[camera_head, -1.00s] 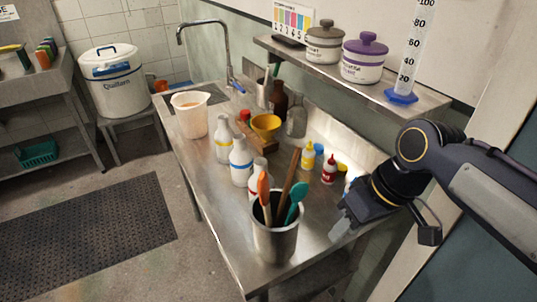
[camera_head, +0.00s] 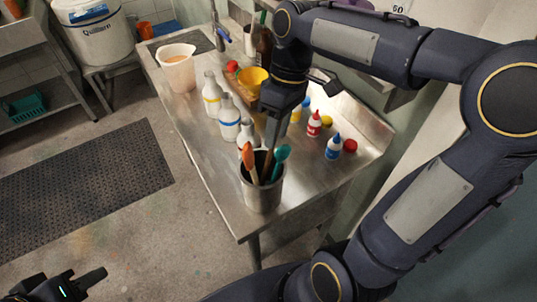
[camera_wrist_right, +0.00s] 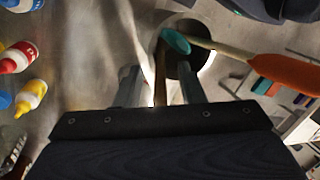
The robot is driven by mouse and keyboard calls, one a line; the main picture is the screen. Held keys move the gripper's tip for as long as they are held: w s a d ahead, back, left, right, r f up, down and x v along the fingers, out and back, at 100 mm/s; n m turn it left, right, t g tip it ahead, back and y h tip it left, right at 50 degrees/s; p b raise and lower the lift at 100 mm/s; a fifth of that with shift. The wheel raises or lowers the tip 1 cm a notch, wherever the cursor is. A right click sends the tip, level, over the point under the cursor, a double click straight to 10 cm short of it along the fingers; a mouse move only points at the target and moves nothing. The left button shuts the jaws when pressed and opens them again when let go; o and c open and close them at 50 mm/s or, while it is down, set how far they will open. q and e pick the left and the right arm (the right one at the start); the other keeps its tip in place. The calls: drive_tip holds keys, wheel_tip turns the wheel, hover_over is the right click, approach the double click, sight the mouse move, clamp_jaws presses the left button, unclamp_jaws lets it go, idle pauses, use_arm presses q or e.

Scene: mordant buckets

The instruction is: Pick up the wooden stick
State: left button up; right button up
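The wooden stick (camera_head: 267,167) stands in a steel container (camera_head: 262,195) on the steel table, between an orange utensil (camera_head: 248,157) and a teal utensil (camera_head: 281,155). Its upper part is hidden by my right gripper (camera_head: 272,131), which points down over the container. In the right wrist view the brown stick (camera_wrist_right: 160,78) runs between the two separated fingers of my right gripper (camera_wrist_right: 160,88), with a gap on each side. The right gripper is open around it. My left gripper (camera_head: 66,287) is low at the bottom left, away from the table; its fingertips are unclear.
White bottles (camera_head: 229,118) stand just behind the container. Small glue-like bottles (camera_head: 333,147) stand to its right. The table's front left is bare. A dark mat (camera_head: 85,175) lies on the floor.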

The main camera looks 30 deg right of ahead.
drive_tip(key=shift+f, duration=0.25)
clamp_jaws()
drive_tip(key=shift+r, duration=0.15)
wheel_tip(320, 180, up, 18)
drive_tip(key=p, duration=0.1)
drive_tip(key=shift+p, duration=0.4)
idle(0.4)
